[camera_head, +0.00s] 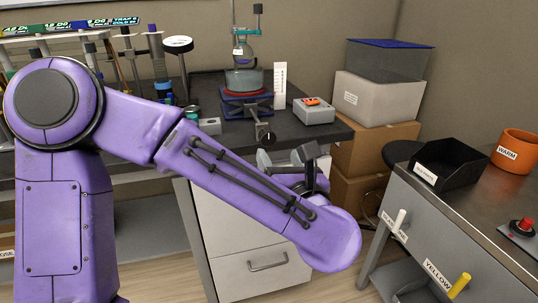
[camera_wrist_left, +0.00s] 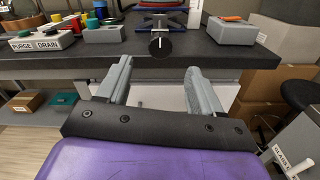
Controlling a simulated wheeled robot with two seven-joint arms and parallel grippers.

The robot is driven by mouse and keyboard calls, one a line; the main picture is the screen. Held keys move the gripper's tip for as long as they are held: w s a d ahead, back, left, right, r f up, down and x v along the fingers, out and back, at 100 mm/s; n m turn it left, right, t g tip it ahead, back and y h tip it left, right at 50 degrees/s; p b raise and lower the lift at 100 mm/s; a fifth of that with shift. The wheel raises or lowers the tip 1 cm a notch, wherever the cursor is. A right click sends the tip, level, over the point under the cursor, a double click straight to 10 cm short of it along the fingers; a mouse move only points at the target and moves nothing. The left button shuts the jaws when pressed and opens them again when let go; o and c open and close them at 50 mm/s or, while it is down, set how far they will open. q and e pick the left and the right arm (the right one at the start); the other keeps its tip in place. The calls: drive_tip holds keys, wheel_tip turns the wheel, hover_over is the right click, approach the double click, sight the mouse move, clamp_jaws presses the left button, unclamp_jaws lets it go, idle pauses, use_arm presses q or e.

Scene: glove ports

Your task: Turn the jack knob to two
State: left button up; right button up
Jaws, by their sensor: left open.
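The lab jack (camera_head: 247,105), with a red-edged blue top, stands on the dark bench and carries a grey heating vessel (camera_head: 244,79) with a flask. Its dark round jack knob (camera_head: 266,138) sticks out at the front edge of the bench; it also shows in the left wrist view (camera_wrist_left: 160,47). An upright white scale card (camera_head: 280,86) stands right of the jack; its marks are too small to read. My left gripper (camera_head: 286,158) is open and empty in front of the bench edge. In the wrist view the knob appears between and beyond its fingertips, apart from them. My right gripper is not in view.
A grey box (camera_head: 314,113) with an orange switch sits right of the jack, and a small grey block (camera_head: 209,126) sits left. Boxes (camera_head: 375,98) are stacked at the right. A side table holds a black bin (camera_head: 450,165) and an orange WARM pot (camera_head: 515,150).

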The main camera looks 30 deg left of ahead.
sight(269, 139)
use_arm(q)
drive_tip(key=x, duration=0.9)
drive_tip(key=shift+w+a, duration=0.1)
drive_tip(key=c, duration=1.1)
drive_tip(key=shift+o, duration=0.2)
drive_tip(key=shift+m+p, duration=0.4)
drive_tip(key=shift+p, duration=0.05)
